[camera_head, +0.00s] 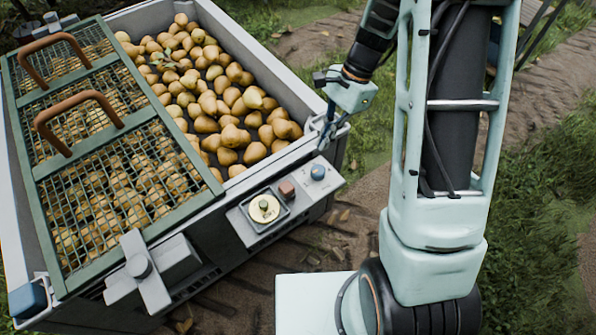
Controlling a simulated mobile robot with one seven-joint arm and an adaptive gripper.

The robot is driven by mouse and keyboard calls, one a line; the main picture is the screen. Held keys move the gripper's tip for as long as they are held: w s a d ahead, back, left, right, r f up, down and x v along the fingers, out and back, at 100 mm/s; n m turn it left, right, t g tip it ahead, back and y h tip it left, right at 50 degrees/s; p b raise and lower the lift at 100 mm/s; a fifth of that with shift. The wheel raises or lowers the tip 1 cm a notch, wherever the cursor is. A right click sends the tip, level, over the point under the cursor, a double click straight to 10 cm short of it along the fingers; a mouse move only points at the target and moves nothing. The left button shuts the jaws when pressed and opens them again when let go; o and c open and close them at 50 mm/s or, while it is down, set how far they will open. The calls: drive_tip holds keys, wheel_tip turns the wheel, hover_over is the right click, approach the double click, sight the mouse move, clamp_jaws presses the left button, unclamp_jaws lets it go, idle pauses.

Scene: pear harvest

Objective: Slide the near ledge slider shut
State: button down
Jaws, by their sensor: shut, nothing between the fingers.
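A grey crate-like bin (245,35) full of pears stands at left, with a ledge along its near side. A green-framed mesh cover (130,133) with two brown handles lies over its left part; the right part is uncovered. A blue block (27,299) sits in a metal bracket at the ledge's left end. I cannot tell for sure which part is the near ledge slider. My gripper (327,134) points down at the ledge's right corner, small in view. Its fingers are shut and empty; whether they touch the corner is unclear.
On the near side are a grey cross-shaped handle (139,268), a round pale button (264,208), a brown knob (287,190) and a blue knob (318,171). My arm fills the right middle. Grass and bare soil lie around the bin.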

sight(288, 185)
drive_tip(key=b+x, duration=0.3)
drive_tip(key=x, duration=0.6)
drive_tip(key=shift+s+f, duration=0.1)
drive_tip(key=shift+f, duration=0.15)
drive_tip(key=s+a, duration=0.1)
drive_tip(key=a, duration=0.1)
drive_tip(key=shift+s+a+f, duration=0.2)
drive_tip(key=shift+s+a, duration=0.45)
drive_tip(key=shift+a, duration=0.15)
drive_tip(key=shift+s+a, duration=0.45)
drive_tip(key=shift+a, duration=0.2)
drive_tip(key=shift+s+a, duration=0.45)
drive_tip(key=shift+a, duration=0.2)
